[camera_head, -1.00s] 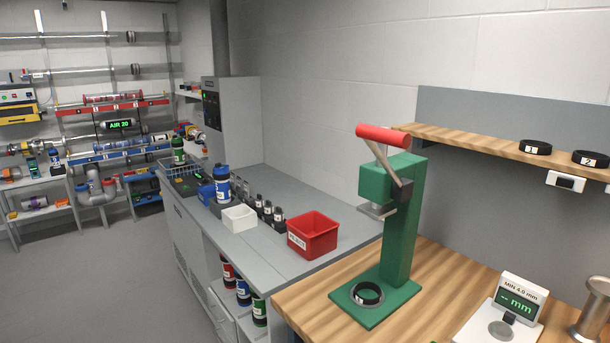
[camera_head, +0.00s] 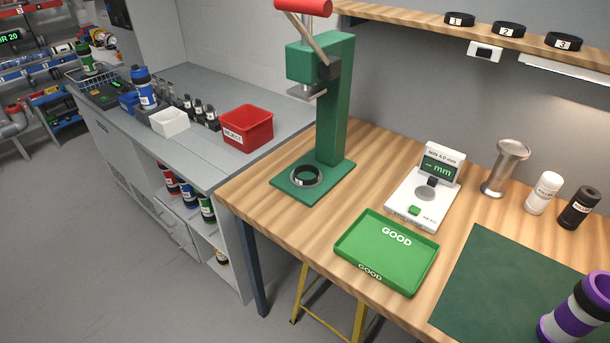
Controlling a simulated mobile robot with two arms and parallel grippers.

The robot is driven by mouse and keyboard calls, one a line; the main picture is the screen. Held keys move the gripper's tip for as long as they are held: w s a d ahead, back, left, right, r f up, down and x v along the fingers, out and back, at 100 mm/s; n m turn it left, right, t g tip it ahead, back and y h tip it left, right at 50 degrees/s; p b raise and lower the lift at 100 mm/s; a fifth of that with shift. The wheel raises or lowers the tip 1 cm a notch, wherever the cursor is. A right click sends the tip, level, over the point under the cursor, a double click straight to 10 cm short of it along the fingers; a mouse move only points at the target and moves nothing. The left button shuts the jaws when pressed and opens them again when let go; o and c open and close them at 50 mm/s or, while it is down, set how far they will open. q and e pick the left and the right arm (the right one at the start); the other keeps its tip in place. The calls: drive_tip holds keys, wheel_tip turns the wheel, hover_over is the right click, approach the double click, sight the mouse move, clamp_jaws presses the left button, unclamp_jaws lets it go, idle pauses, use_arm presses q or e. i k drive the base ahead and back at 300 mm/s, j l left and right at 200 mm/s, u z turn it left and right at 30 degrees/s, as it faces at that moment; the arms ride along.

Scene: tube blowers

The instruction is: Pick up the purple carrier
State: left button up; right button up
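Neither of my grippers is in view.
A green GOOD tray (camera_head: 385,252), a thickness gauge (camera_head: 425,190) and a green press (camera_head: 330,110) stand on the wooden bench. A metal cup (camera_head: 505,168), white bottle (camera_head: 543,193) and black bottle (camera_head: 579,208) stand behind the mat. Floor at left is clear.

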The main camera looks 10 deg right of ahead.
sight(588, 308)
drive_tip(key=l+z, duration=0.1)
drive_tip(key=z, duration=2.15)
drive_tip(key=k+l+z, duration=0.2)
drive_tip(key=k+l, duration=0.15)
drive_tip(key=l, duration=0.3)
drive_tip(key=k+l+z, duration=0.1)
drive_tip(key=l, duration=0.25)
drive_tip(key=k+l+z, duration=0.15)
drive_tip(key=l, duration=0.2)
drive_tip(key=k+l+z, duration=0.1)
drive_tip(key=l, duration=0.25)
drive_tip(key=k, duration=0.1)
